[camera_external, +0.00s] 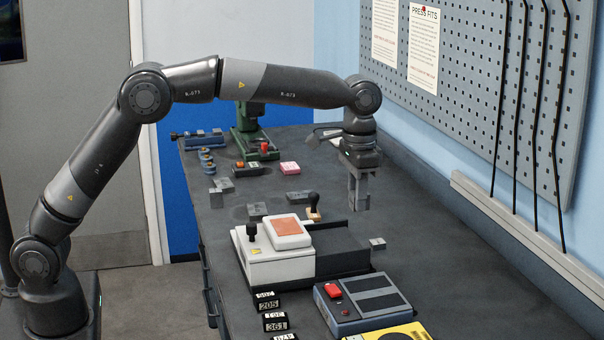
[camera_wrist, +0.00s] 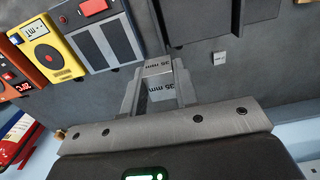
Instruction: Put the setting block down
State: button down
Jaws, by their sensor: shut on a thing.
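My gripper (camera_external: 359,192) is above the right side of the dark bench, pointing down. It is shut on a grey setting block, marked "35 mm" in the wrist view (camera_wrist: 159,84). The block sits between the two fingers and appears clear of the bench top. In the external view the fingers largely hide it. Below and to the right of the gripper, a smaller grey block (camera_external: 377,243) lies on the bench; it also shows in the wrist view (camera_wrist: 220,58).
A white device with an orange pad (camera_external: 288,232) and a dark bed (camera_external: 340,252) stands in front of the gripper. A wooden-handled stamp (camera_external: 313,207) stands left of it. Several grey blocks (camera_external: 257,211) lie further left. Bare bench (camera_external: 440,255) lies to the right, toward the wall.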

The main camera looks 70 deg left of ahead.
jog(key=w+d+f, duration=0.2)
jog(key=w+d, duration=0.2)
jog(key=d, duration=0.5)
send_over(395, 272)
notch_tip(395, 272, down, 12)
jog(key=shift+r, duration=0.2)
jog(key=shift+f, duration=1.95)
jog(key=shift+f, duration=0.1)
jog(key=c, duration=1.1)
grip_release()
jog(key=shift+f, duration=0.1)
